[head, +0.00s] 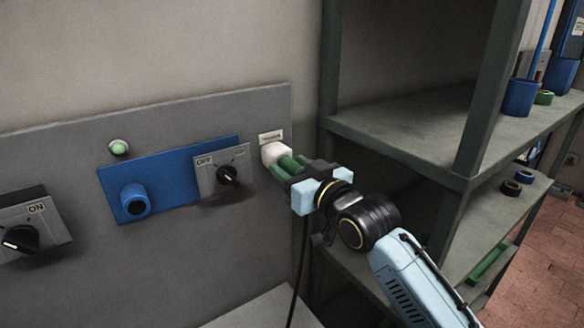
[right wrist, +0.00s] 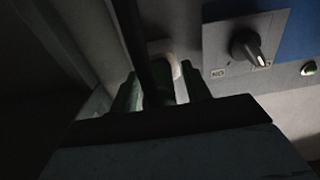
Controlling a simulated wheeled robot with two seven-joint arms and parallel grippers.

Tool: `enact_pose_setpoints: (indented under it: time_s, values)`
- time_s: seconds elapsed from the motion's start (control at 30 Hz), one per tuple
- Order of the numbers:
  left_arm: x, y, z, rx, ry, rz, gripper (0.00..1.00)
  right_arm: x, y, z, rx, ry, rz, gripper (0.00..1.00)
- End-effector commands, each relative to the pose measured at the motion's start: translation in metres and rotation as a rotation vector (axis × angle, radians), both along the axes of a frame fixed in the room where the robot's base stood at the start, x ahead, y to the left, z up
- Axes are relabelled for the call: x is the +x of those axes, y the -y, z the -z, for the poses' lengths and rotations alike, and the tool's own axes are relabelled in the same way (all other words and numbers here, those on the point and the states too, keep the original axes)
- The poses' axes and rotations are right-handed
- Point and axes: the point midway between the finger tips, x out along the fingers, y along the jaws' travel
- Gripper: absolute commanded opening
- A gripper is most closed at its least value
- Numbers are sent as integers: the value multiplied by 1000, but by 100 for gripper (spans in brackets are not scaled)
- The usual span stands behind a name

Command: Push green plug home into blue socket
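The blue socket (head: 135,199) is a round boss with a dark mouth on a blue plate, with nothing in it. My right gripper (head: 283,166) is at a white socket (head: 274,151) farther right on the panel. In the right wrist view its green fingers (right wrist: 162,92) stand either side of a dark green plug (right wrist: 178,90), in front of the white socket (right wrist: 165,52). A pale gap shows beside the left finger. The plug's front end is hidden, so its depth in the white socket cannot be told. My left gripper is out of view.
A dial switch (head: 228,175) marked OFF sits between the two sockets. Another dial (head: 20,238) marked ON is at far left, and a green lamp (head: 119,147) is above the blue plate. A black cable (head: 298,270) hangs below my gripper. Shelving (head: 400,150) stands close on the right.

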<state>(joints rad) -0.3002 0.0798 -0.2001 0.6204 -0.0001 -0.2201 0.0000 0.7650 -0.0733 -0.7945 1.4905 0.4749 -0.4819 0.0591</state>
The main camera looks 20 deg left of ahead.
Motion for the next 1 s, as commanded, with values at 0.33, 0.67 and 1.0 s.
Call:
enact_pose_setpoints:
  time_s: [0.33, 0.67, 1.0]
  values:
    - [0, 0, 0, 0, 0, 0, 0, 0, 0, 0, 0, 0, 0, 2]
    - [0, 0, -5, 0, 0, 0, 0, -3, 5, -1, 0, 0, 1, 0]
    - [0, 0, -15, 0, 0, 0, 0, -12, 15, -1, 1, -1, 0, 0]
